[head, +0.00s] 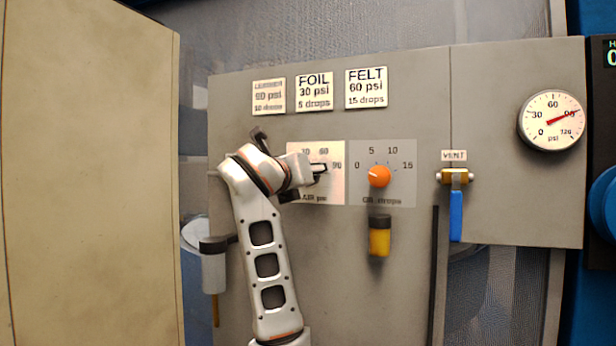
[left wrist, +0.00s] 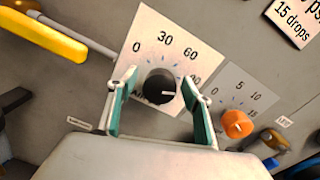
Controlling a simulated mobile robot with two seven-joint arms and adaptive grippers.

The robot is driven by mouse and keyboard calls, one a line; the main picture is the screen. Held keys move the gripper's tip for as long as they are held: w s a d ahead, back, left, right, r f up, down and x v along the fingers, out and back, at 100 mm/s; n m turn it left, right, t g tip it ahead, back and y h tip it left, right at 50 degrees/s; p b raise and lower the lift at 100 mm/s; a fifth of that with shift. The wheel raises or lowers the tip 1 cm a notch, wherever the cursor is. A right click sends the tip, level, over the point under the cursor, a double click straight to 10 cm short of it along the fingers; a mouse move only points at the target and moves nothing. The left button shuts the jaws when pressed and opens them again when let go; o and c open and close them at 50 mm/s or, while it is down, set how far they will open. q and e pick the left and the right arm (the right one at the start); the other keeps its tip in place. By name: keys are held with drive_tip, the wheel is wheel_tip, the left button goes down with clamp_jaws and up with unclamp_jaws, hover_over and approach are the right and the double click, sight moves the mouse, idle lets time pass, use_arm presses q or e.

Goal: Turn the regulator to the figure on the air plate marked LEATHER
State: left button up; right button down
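The black regulator knob (left wrist: 158,90) sits on the pale air plate (left wrist: 150,28), marked 0, 30, 60 and 90. Its white mark points right, roughly toward 90. My left gripper (left wrist: 162,80) is open, with its green-padded fingers on either side of the knob; I see gaps beside it. In the head view my left arm covers part of the air plate (head: 334,190), and the left gripper (head: 315,174) is at the knob. The LEATHER plate (head: 269,97), faint, reads 90 psi, 10 drops. The gauge (head: 551,120) needle is near 90. My right gripper is out of view.
FOIL (head: 314,92) and FELT (head: 366,88) plates are beside the LEATHER plate. An orange oil knob (head: 379,177) is close on the right, above a yellow cup (head: 380,238). A blue-handled valve (head: 456,212) hangs farther right. A beige panel (head: 90,180) stands at left.

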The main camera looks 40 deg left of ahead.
use_arm(q)
drive_tip(key=shift+f, duration=0.15)
drive_tip(key=v, duration=1.2)
idle(0.4)
